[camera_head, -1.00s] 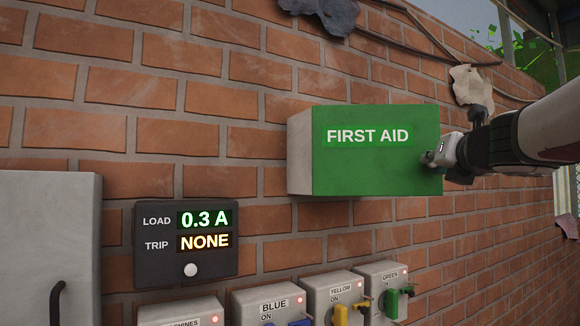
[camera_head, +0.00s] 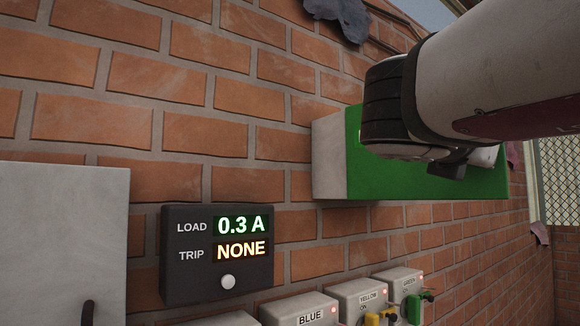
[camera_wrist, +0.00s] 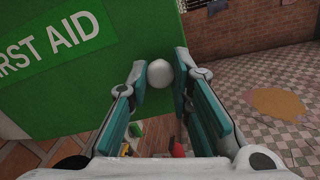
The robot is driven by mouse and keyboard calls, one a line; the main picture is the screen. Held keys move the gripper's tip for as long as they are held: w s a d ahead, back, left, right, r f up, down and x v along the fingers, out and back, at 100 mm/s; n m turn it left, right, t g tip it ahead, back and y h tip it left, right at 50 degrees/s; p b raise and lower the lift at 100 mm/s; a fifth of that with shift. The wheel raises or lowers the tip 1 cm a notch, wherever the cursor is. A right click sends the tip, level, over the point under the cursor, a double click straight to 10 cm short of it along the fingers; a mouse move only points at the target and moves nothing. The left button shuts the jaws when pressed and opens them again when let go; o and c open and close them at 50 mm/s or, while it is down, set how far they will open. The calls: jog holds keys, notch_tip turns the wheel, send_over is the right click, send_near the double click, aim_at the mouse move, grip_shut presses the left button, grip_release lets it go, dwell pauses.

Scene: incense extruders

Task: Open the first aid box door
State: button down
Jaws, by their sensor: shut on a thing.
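The first aid box (camera_head: 328,158) is mounted on the brick wall, with a white side and a green front door (camera_head: 425,185). My arm covers the upper part of the door and its lettering in the head view. The wrist view shows the green door (camera_wrist: 60,95) with part of the white "FIRST AID" lettering (camera_wrist: 62,42). A round white knob (camera_wrist: 160,73) sits near the door's right edge. My gripper (camera_wrist: 159,84) is shut on this knob, one teal-padded finger on each side. I cannot tell whether the door stands ajar.
A dark load panel (camera_head: 217,254) reading 0.3 A and NONE is on the wall, lower left of the box. Several labelled switch boxes (camera_head: 300,310) line the bottom. A grey cabinet (camera_head: 62,240) stands at left. Tiled floor (camera_wrist: 275,135) shows beyond the door.

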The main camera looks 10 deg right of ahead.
jog(key=shift+s+a+m+g+h+b, duration=0.2)
jog(key=shift+s+a+m+g, duration=0.1)
jog(key=shift+a, duration=0.25)
jog(key=shift+s+a+m+g+h+b, duration=0.1)
jog(key=shift+s+a+m+g+h, duration=0.15)
jog(key=shift+a, duration=0.25)
jog(key=c, duration=1.4)
grip_release()
notch_tip(320, 180, up, 10)
jog(key=shift+a, duration=0.1)
